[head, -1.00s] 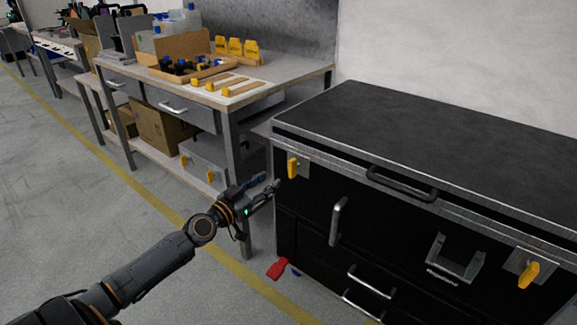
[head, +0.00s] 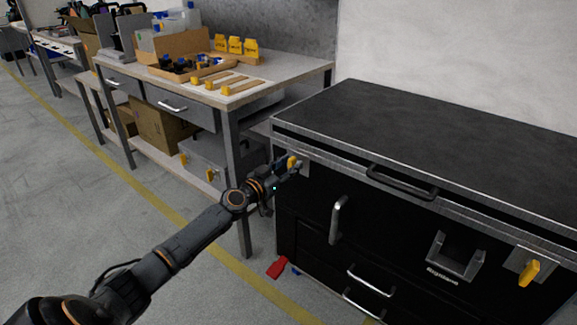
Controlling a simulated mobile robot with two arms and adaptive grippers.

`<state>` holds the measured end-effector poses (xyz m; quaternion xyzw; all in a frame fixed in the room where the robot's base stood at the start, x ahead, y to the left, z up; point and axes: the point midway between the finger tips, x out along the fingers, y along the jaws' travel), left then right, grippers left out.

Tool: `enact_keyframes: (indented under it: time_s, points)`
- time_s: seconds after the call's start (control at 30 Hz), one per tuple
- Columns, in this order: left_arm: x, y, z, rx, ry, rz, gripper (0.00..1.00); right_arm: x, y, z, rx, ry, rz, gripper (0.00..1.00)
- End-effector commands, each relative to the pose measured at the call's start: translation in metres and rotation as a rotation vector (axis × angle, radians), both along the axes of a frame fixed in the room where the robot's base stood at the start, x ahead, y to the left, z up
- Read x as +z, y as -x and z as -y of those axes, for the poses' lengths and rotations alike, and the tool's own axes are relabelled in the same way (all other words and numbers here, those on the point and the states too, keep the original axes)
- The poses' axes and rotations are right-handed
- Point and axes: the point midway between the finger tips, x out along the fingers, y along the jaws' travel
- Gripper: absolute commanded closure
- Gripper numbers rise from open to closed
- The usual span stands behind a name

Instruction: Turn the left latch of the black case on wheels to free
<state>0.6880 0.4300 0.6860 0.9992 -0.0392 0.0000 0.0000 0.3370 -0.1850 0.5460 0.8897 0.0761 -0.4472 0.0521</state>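The black case (head: 420,130) stands at the right, with a dark lid and metal edging. Its left latch (head: 292,161) is a yellow tab on a metal plate near the front left corner, partly hidden by my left gripper. My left gripper (head: 288,165) is at this latch, its fingers apart with the yellow tab between them. I cannot tell whether the fingers touch it. The right latch (head: 529,273), also a yellow tab, sits on its plate at the lower right, slightly tilted. My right gripper is out of view.
The case front has a lid handle (head: 402,183), an upright handle (head: 338,219) and a metal bracket (head: 455,258). A workbench (head: 300,78) with tools stands close on the left. A red object (head: 277,268) lies on the floor. Open floor is at left.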

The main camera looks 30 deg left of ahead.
Motion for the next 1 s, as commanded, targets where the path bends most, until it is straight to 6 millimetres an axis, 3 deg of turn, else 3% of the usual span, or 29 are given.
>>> enact_keyframes:
  time_s: [0.1, 0.13, 0.3, 0.67, 1.0]
  points:
    - [0.0, 0.0, 0.0, 0.0, 0.0, 0.0, 0.62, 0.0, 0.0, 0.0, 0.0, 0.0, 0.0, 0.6]
    - [0.0, 0.0, 0.0, 0.0, 0.0, 0.0, 0.66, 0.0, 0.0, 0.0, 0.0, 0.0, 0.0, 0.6]
    - [0.0, 0.0, 0.0, 0.0, 0.0, 0.0, 1.0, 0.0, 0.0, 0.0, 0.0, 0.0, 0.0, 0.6]
    - [0.0, 0.0, 0.0, 0.0, 0.025, -0.002, 1.0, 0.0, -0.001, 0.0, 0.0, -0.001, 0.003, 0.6]
    - [-0.002, 0.0, -0.004, 0.001, 0.217, -0.017, 1.0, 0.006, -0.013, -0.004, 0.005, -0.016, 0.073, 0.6]
